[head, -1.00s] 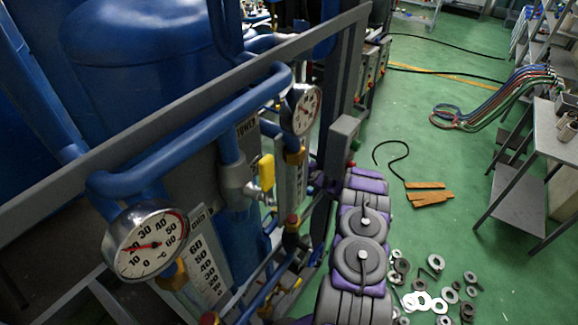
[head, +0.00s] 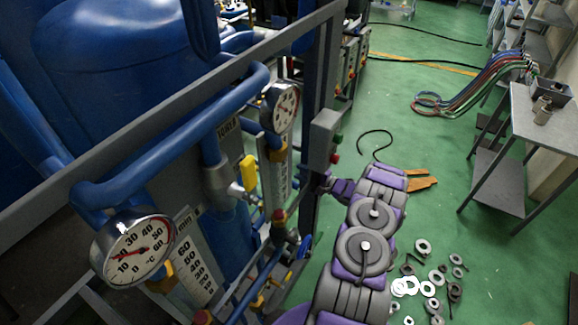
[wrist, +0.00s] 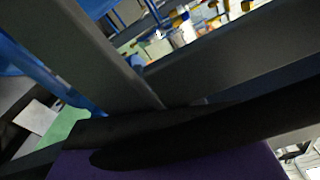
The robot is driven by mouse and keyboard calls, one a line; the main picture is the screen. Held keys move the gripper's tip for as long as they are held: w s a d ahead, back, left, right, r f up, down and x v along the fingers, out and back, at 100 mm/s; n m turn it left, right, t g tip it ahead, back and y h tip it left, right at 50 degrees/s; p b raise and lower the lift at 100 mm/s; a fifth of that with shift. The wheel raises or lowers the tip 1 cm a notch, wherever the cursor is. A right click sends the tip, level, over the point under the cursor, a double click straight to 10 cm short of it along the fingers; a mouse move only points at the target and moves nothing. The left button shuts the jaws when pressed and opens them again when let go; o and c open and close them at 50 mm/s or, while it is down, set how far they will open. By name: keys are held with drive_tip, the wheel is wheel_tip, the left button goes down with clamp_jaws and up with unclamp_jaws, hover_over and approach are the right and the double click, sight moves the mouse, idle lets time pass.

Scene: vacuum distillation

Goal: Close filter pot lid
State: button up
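I cannot pick out the filter pot or its lid for certain in either view. My gripper (head: 326,181) is small in the head view, at the end of my purple and grey arm, close to the upright of the grey frame and below a grey button box (head: 324,139). In the wrist view a dark part of my gripper (wrist: 200,135) crosses the bottom above a purple part. The fingertips and the gap between them cannot be made out. Nothing held shows.
The grey frame (head: 205,88) with blue pipes, two dial gauges (head: 133,250) and a yellow-handled valve (head: 248,172) stands left. Grey bars fill much of the wrist view (wrist: 235,65). Loose washers (head: 410,285) lie on the green floor. A grey table (head: 540,115) stands right.

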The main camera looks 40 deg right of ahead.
drive_tip(key=shift+v, duration=2.3)
